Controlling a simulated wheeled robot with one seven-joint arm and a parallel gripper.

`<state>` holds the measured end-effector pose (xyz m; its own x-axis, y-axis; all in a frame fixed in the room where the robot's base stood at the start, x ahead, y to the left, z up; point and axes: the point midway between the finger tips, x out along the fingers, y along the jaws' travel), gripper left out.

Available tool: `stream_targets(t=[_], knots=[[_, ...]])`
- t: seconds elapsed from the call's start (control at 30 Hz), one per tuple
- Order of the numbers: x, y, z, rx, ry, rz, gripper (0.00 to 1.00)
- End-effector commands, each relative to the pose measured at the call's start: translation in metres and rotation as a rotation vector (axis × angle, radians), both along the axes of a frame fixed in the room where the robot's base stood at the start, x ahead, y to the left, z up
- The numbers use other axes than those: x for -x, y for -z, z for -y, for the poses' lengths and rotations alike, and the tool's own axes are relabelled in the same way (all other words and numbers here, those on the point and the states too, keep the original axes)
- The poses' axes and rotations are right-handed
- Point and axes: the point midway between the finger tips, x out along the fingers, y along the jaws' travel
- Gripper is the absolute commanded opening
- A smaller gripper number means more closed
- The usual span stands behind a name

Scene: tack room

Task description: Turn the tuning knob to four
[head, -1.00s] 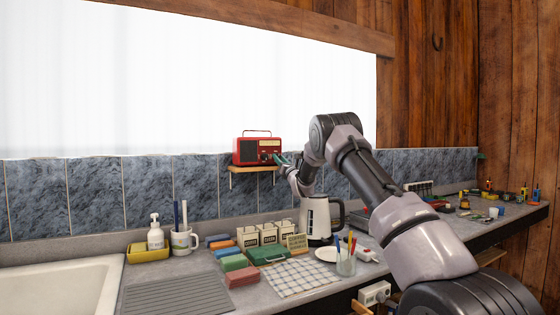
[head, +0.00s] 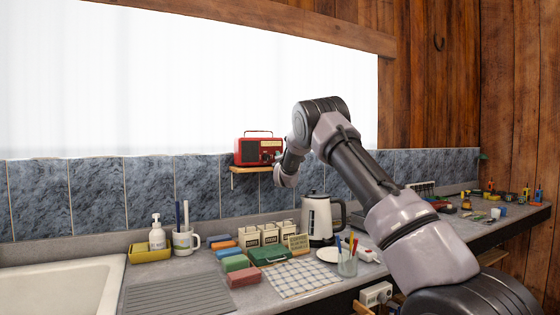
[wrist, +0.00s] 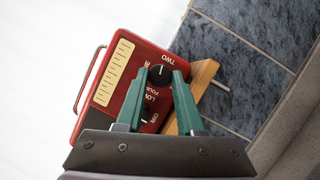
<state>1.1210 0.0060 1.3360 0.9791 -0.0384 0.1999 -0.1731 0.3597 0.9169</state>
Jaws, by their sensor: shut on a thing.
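The red radio (head: 246,153) stands on a small wooden shelf below the window; it also shows tilted in the wrist view (wrist: 127,88). In the wrist view the dark round tuning knob (wrist: 160,74) has a light pointer mark, with the label TWO on its far side and what looks like FOUR on its near side. My gripper (wrist: 161,74) has its green fingers shut on this knob, one on each side. A second dark knob (wrist: 153,128), near a LOW label, sits partly hidden between the fingers.
The wooden shelf (head: 238,170) is narrow, with blue tiles behind. The air around the radio is free.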

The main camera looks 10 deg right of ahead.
Motion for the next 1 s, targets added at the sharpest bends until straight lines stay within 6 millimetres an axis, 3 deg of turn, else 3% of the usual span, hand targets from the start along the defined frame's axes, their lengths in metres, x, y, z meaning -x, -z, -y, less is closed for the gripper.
stream_targets(t=[1.0], knots=[[0.0001, -0.0087, 0.0006, -0.919, 0.001, -0.297, 0.00]])
